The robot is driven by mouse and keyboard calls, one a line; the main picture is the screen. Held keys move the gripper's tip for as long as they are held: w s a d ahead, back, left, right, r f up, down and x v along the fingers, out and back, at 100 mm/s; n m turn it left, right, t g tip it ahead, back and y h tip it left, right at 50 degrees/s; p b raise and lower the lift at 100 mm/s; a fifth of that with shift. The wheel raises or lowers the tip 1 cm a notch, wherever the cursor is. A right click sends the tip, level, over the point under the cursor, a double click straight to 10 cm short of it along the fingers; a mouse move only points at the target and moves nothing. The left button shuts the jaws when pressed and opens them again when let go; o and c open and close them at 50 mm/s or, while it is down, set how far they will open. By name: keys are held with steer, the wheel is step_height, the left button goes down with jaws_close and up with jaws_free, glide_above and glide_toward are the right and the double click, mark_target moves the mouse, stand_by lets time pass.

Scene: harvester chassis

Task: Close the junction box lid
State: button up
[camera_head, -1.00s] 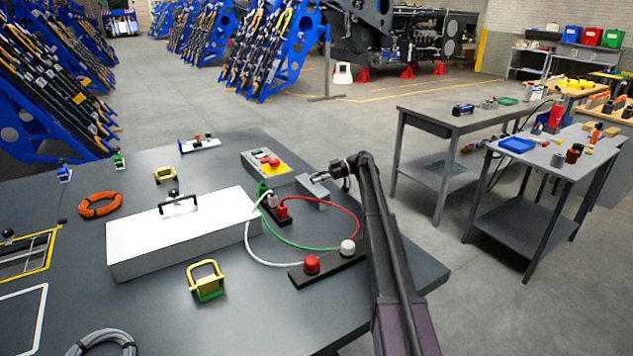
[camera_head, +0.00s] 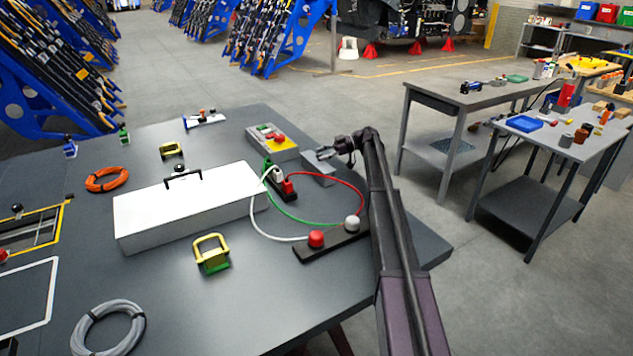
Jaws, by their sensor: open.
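A small grey box (camera_head: 318,171), which looks like the junction box, sits near the far right edge of the dark table. A flat grey part, perhaps its lid, shows at its top; its exact angle is too small to tell. My gripper (camera_head: 325,153) is open and empty, just above the far side of this box. I cannot tell whether a finger touches it. My arm reaches up from the bottom right and bends left at the wrist.
Left of the box stand a control box (camera_head: 272,142) with red and green parts and a connector block (camera_head: 283,185) with white, green and red cables. A long white cover (camera_head: 190,212) with a black handle lies mid-table. A black bar (camera_head: 330,243) carries red and white knobs.

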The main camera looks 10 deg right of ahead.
mark_target(314, 163)
steer(key=shift+a+r+p, duration=0.1)
steer(key=shift+r+p, duration=0.15)
steer(key=shift+p, duration=0.2)
